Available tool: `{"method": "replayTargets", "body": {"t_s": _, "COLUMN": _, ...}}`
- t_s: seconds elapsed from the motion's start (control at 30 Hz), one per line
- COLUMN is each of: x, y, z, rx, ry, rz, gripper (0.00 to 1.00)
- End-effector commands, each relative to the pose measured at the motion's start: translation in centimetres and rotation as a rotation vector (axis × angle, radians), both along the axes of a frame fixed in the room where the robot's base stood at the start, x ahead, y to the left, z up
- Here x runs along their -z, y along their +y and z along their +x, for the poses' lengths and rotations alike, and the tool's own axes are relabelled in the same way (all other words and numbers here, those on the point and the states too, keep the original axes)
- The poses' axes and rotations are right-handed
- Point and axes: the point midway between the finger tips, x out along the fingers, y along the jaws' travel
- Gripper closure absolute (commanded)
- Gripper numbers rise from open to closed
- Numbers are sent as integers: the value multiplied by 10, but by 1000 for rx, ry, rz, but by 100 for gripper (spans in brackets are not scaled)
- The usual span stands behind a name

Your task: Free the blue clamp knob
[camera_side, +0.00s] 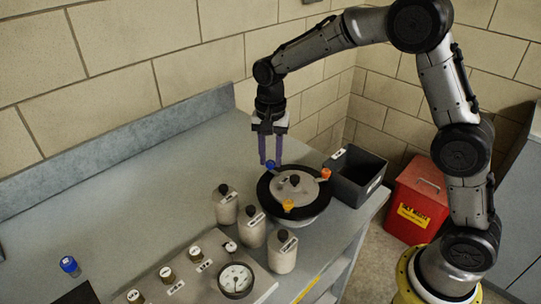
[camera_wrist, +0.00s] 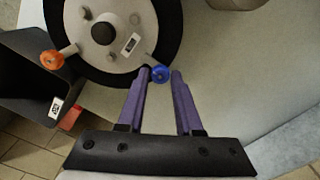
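The blue clamp knob (camera_side: 271,165) sits at the rim of a round black-edged vessel (camera_side: 264,190) with a grey lid (camera_side: 295,186). In the wrist view the blue knob (camera_wrist: 160,74) lies between the tips of my gripper's two purple fingers (camera_wrist: 162,76). The fingers stand apart, with the left tip very near the knob; I cannot tell whether it touches. In the side view my gripper (camera_side: 270,163) points down over the knob. An orange knob (camera_side: 325,173) and a yellow-orange knob (camera_side: 288,205) sit elsewhere on the rim.
Several grey bottles (camera_side: 226,205) stand left and in front of the vessel. A dark open bin (camera_side: 356,176) stands right of it. A panel with a gauge (camera_side: 236,280) is at the front. A blue-capped item (camera_side: 69,266) lies far left. The back-left bench is clear.

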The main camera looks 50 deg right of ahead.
Motion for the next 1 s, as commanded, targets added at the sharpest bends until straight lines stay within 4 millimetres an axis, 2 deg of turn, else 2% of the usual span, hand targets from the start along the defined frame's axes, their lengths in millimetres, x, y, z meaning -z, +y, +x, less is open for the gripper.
{"method": "replayTargets", "body": {"t_s": 0.03, "x": 0, "y": 0, "z": 0, "rx": 0, "ry": 0, "rz": 0, "gripper": 76}}
{"method": "replayTargets", "body": {"t_s": 0.17, "x": 0, "y": 0, "z": 0, "rx": 0, "ry": 0, "rz": 0, "gripper": 100}}
{"method": "replayTargets", "body": {"t_s": 0.63, "x": 0, "y": 0, "z": 0, "rx": -46, "ry": 1, "rz": 0, "gripper": 100}}
{"method": "replayTargets", "body": {"t_s": 1.0, "x": -1, "y": 0, "z": 0, "rx": -308, "ry": 1, "rz": 0, "gripper": 100}}
